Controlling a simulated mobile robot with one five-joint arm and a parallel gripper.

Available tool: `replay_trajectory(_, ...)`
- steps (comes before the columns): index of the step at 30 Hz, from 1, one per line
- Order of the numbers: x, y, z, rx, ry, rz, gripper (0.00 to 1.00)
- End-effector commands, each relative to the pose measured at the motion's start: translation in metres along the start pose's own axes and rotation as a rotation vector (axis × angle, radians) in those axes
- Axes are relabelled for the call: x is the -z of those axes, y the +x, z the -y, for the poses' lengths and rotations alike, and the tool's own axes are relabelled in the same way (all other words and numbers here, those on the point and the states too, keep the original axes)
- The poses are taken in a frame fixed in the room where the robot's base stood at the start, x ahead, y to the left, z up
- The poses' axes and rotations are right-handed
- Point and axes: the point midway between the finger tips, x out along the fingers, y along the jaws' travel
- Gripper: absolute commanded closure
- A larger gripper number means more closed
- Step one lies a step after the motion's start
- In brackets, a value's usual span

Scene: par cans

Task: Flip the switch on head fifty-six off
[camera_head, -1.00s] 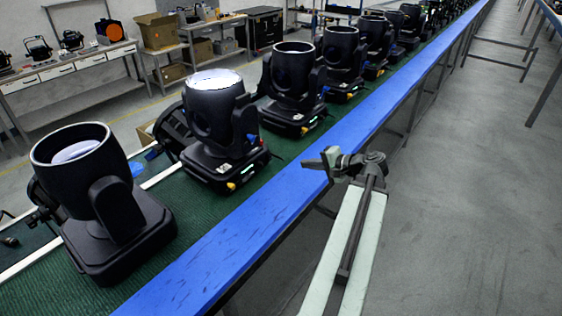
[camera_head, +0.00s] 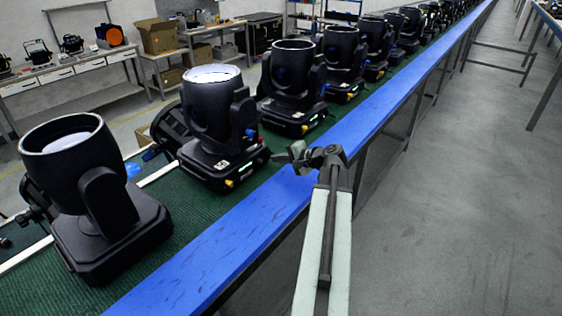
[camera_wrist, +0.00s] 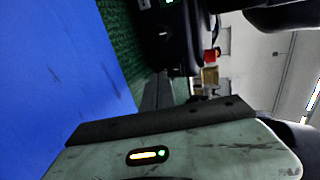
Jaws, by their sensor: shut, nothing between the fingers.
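Several black moving-head lamps stand in a row on the green belt. The nearest lamp (camera_head: 95,200) is at the left, and the second lamp (camera_head: 215,125) has a brightly lit lens and yellow and blue knobs on its base. I cannot read which is head fifty-six. My gripper (camera_head: 297,157) is shut and empty, over the blue rail to the right of the second lamp's base, apart from it in the picture. The wrist view shows a black lamp base (camera_wrist: 178,38) with a red knob and small pale marks. I cannot make out a switch clearly.
The blue rail (camera_head: 215,265) edges the green belt (camera_head: 150,285) and runs into the distance. The third lamp (camera_head: 292,85) stands just beyond my gripper. Workbenches with boxes (camera_head: 158,34) line the back left.

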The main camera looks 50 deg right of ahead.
Motion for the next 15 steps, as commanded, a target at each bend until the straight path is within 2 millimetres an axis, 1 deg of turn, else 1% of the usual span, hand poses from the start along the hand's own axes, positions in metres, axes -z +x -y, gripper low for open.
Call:
replay_trajectory(6, -0.002, 0.002, 0.0, 0.003, -0.001, 0.003, 1.0)
replay_trajectory(8, -0.007, 0.009, -0.001, 0.017, -0.005, 0.012, 1.0)
replay_trajectory(9, -0.012, 0.015, 0.0, 0.031, -0.009, 0.021, 1.0)
replay_trajectory(11, -0.009, 0.01, 0.003, 0.027, -0.007, 0.016, 1.0)
replay_trajectory(15, -0.008, 0.009, 0.003, 0.027, -0.007, 0.014, 1.0)
